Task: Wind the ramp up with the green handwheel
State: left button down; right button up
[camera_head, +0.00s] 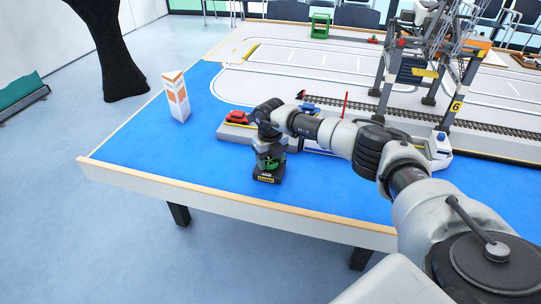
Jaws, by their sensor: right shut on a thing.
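The green handwheel (271,164) shows only as small green parts at my right gripper, low over the blue table near its front edge. My right gripper (268,168) reaches in from the right, points down and is shut on the handwheel. Its fingers and wrist hide most of the wheel and what it is mounted on. The ramp cannot be made out clearly; my right arm covers part of the area behind the wheel. My left gripper is not in view.
A red toy car (238,117) stands on a grey deck (228,132) just behind my gripper. A white and orange carton (176,96) stands at the left. A gantry crane (446,88) stands over rails at the right. The blue table (150,150) is clear at the front left.

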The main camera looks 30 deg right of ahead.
aim_at(268, 161)
jog(key=m, duration=0.1)
jog(key=m+p, duration=0.1)
jog(key=m, duration=0.1)
jog(key=shift+w+r+m+p, duration=0.1)
jog(key=shift+r+m+p, duration=0.15)
jog(key=shift+m+p, duration=0.15)
jog(key=m+p, duration=0.1)
jog(key=m, duration=0.2)
jog(key=shift+a+m+p, duration=0.1)
jog(key=shift+m+p, duration=0.2)
jog(key=shift+p, duration=0.1)
jog(key=m+p, duration=0.2)
jog(key=m, duration=0.1)
jog(key=shift+w+m, duration=0.1)
jog(key=shift+m, duration=0.2)
jog(key=shift+f+m+p, duration=0.1)
jog(key=shift+m+p, duration=0.75)
jog(key=shift+m, duration=0.95)
jog(key=o, duration=0.9)
jog(key=shift+a+f, duration=0.1)
notch_tip(268, 161, up, 11)
jog(key=shift+f, duration=0.1)
